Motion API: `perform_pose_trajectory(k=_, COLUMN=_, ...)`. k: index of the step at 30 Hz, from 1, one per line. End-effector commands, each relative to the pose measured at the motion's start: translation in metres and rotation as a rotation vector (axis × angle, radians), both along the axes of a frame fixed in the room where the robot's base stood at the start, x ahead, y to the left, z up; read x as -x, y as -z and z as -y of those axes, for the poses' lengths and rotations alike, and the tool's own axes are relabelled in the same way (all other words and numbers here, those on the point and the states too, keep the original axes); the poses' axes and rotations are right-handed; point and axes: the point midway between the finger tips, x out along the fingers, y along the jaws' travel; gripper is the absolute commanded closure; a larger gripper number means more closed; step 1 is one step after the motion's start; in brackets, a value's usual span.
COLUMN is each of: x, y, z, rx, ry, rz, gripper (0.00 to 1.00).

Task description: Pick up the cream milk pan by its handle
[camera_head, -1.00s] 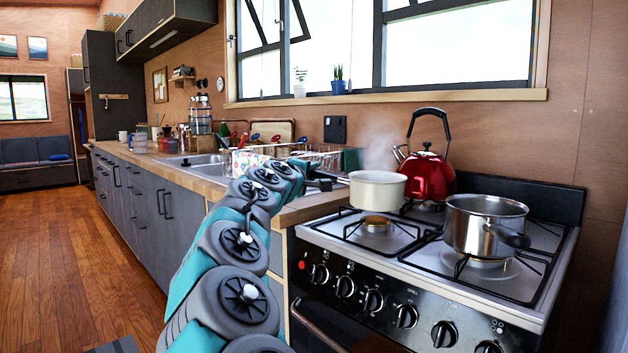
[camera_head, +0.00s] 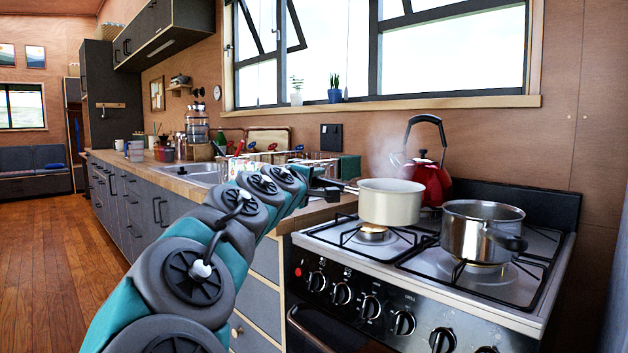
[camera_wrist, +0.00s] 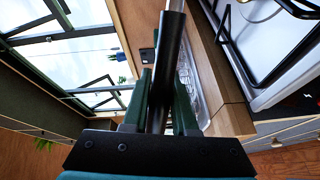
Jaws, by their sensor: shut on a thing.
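The cream milk pan (camera_head: 390,203) is in the head view, held level just above the front-left burner (camera_head: 373,233), which shows beneath it. Its handle points left toward my gripper (camera_head: 332,188). My gripper is shut on the pan's black handle. In the wrist view the dark handle (camera_wrist: 172,45) runs up between the two green fingers of my gripper (camera_wrist: 162,90). The pan's bowl is out of the wrist view.
A red kettle (camera_head: 428,180) stands behind the pan, partly hidden by it. A steel pot (camera_head: 470,235) sits on the stove (camera_head: 420,285) to the right. A dish rack (camera_head: 310,163) and sink (camera_head: 195,172) are on the counter to the left.

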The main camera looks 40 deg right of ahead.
Motion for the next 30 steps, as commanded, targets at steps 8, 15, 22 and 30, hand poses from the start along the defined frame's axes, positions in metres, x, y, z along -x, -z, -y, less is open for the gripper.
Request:
perform_pose_trajectory(k=8, x=0.026, y=-0.004, z=-0.016, rx=0.004, ry=-0.002, rz=0.000, gripper=1.00)
perform_pose_trajectory(k=15, x=0.039, y=-0.006, z=-0.025, rx=0.004, ry=-0.003, rz=0.001, gripper=1.00)
perform_pose_trajectory(k=22, x=0.048, y=-0.007, z=-0.029, rx=0.003, ry=-0.002, rz=0.001, gripper=1.00)
perform_pose_trajectory(k=30, x=0.052, y=-0.007, z=-0.031, rx=0.004, ry=-0.002, rz=0.000, gripper=1.00)
